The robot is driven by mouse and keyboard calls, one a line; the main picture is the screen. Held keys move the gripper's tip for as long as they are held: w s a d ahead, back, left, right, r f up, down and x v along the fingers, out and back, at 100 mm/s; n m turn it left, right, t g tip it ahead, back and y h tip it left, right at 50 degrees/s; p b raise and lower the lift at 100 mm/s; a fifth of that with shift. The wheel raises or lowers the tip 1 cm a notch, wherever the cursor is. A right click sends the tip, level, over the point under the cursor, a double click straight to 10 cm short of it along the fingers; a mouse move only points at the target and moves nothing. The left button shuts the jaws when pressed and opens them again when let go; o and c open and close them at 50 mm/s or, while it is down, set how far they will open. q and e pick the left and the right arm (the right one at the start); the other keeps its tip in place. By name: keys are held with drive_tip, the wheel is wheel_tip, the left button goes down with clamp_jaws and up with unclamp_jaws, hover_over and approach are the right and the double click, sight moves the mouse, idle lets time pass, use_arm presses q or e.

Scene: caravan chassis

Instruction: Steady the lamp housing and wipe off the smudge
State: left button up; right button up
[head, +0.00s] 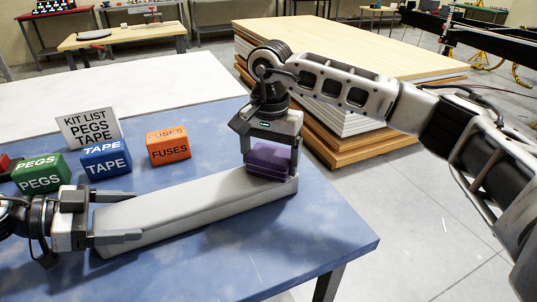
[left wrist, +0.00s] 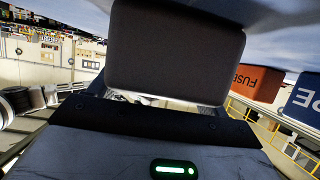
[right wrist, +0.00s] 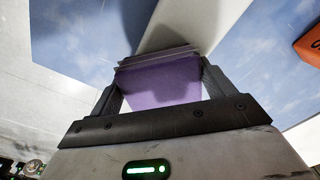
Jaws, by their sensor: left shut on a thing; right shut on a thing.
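The lamp housing (head: 190,208) is a long pale grey bar lying on the blue table. My left gripper (head: 112,217) is shut on its left end; in the left wrist view the end of the housing (left wrist: 173,55) looks dark and fills the space at the jaws. My right gripper (head: 270,145) points down over the housing's right end, shut on a purple cloth or pad (head: 268,163). The purple pad (right wrist: 160,84) also shows between the fingers in the right wrist view. It appears to rest on the housing's top or just above it. I see no smudge; the pad may hide it.
Behind the housing stand a green PEGS box (head: 40,173), a blue TAPE box (head: 106,159), an orange FUSES box (head: 168,146) and a white kit list sign (head: 90,130). The blue table (head: 300,245) is clear in front and right. Stacked boards (head: 330,120) stand behind.

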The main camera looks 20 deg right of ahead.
drive_tip(key=shift+s+f, duration=0.15)
drive_tip(key=shift+f, duration=0.1)
drive_tip(key=shift+r, duration=3.05)
use_arm(q)
drive_tip(key=shift+f, duration=0.1)
use_arm(e)
drive_tip(key=shift+r, duration=1.55)
use_arm(q)
drive_tip(key=o, duration=1.2)
drive_tip(key=shift+c, duration=0.2)
